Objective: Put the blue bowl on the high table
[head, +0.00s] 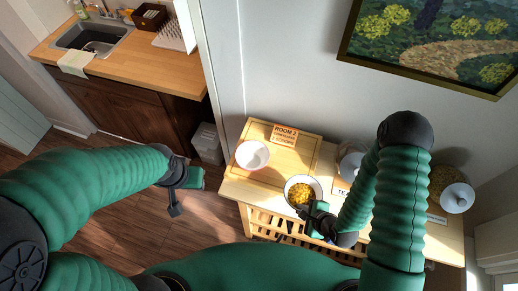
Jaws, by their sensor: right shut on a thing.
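A round bowl (290,183) holding yellow pieces is at the front edge of the wooden side table (236,188). Its rim looks pale; I cannot tell clearly whether it is blue. My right gripper (309,209) is shut on the near rim of this bowl. I cannot tell whether the bowl rests on the table or is just above it. My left gripper (187,195) is open and empty over the floor, left of the table. A higher counter of wood (130,62) is at the upper left.
A white bowl with a pinkish inside (252,155) sits on a board beside a "ROOM 2" sign (284,135). Lidded jars (457,197) stand at the right, partly behind my arm. The counter holds a sink (92,37); its front right part is clear. A bin (207,143) stands below.

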